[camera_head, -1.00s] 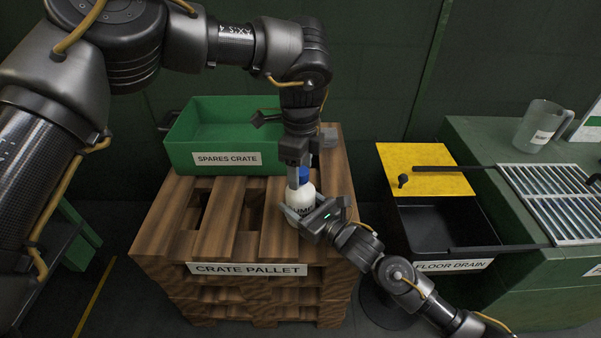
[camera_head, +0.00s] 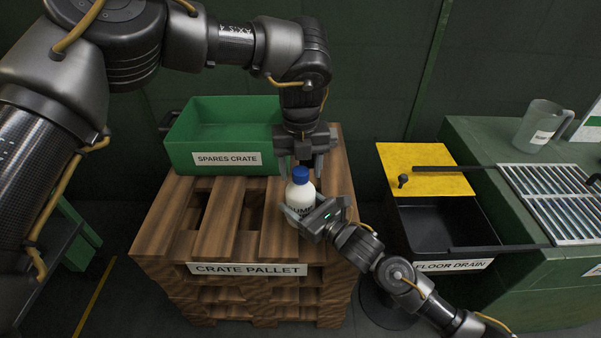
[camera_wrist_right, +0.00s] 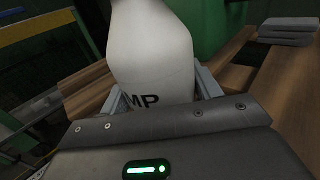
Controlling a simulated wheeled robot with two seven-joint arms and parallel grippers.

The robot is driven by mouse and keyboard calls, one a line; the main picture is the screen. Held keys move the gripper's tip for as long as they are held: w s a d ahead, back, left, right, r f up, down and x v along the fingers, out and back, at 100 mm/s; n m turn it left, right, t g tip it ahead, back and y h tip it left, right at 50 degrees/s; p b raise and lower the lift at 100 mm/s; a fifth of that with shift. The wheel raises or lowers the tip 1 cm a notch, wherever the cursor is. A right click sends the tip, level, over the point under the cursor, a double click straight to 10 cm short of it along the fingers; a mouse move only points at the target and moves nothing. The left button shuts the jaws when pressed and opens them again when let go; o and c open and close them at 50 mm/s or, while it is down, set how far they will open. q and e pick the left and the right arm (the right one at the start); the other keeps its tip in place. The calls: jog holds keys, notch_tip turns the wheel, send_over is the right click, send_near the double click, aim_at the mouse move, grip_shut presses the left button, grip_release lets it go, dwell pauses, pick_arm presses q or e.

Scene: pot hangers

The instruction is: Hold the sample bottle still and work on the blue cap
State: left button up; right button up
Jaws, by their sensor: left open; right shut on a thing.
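The white sample bottle (camera_head: 299,197) stands upright on the crate pallet, with its blue cap (camera_head: 300,174) on its neck. My right gripper (camera_head: 300,216) is shut on the bottle's lower body from the front right. In the right wrist view the bottle's white body (camera_wrist_right: 155,55) rises between the two fingers, and its top is out of frame. My left gripper (camera_head: 301,168) points down above and behind the cap, its fingers spread open to either side. I cannot tell exactly how far the fingertips are from the cap.
A green spares crate (camera_head: 227,158) sits at the back left of the wooden crate pallet (camera_head: 215,215). To the right is a black floor drain tray (camera_head: 440,228) with a yellow panel (camera_head: 425,165). A clear jug (camera_head: 537,127) stands on the green bench.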

pick_arm(q)
jog(key=c, duration=1.1)
jog(key=n, duration=0.5)
jog(key=shift+n, duration=0.3)
jog(key=n, duration=1.6)
jog(key=shift+r, duration=0.1)
jog(key=o, duration=1.1)
jog(key=shift+o, duration=0.2)
